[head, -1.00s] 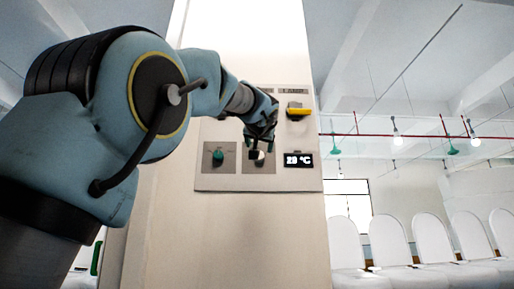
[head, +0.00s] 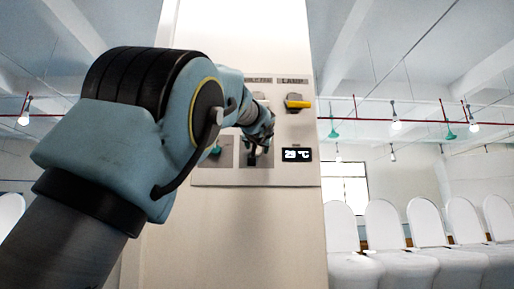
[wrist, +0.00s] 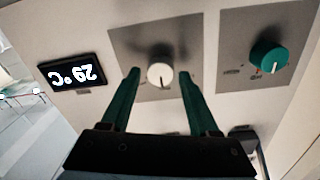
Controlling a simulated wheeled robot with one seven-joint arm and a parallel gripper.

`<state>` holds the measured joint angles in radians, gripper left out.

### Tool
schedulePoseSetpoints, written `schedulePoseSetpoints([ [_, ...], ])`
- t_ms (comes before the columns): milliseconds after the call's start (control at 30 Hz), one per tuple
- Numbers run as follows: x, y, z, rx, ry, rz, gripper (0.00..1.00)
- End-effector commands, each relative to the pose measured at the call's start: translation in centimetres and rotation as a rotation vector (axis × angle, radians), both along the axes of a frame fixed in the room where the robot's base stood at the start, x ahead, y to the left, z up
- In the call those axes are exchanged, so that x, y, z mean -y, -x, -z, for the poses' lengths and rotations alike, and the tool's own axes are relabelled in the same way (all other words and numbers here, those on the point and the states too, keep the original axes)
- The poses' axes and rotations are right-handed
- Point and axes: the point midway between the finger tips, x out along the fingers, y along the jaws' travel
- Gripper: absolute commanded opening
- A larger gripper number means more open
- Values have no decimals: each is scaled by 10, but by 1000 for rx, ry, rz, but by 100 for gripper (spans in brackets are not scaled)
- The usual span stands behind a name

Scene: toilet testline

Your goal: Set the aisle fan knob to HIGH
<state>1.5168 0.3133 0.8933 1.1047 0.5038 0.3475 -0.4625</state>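The control panel (head: 228,178) is on a pale column, with knobs in its lower row. In the wrist view a white knob (wrist: 159,75) on a grey plate shows between the two teal fingers of my gripper (wrist: 159,72). The fingers are apart, one on each side of the knob, with gaps visible. A teal knob (wrist: 268,55) sits on the neighbouring plate. In the head view my gripper (head: 257,150) is in front of the middle plate and hides most of the white knob. I cannot read the knob labels or their settings.
A display (head: 297,154) reading 29 °C sits right of the gripper, and a yellow switch (head: 298,103) is above it under a LAMP label. My arm covers the panel's left side.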

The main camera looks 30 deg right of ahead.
Motion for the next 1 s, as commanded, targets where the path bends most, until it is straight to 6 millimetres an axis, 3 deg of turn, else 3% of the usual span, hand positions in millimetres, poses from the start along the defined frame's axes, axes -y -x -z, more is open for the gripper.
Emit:
schedulePoseSetpoints([
  [67,0,0,0,0,0,0,51],
  [500,0,0,0,0,0,0,2],
  [1000,-1,0,0,27,-57,-2,0],
])
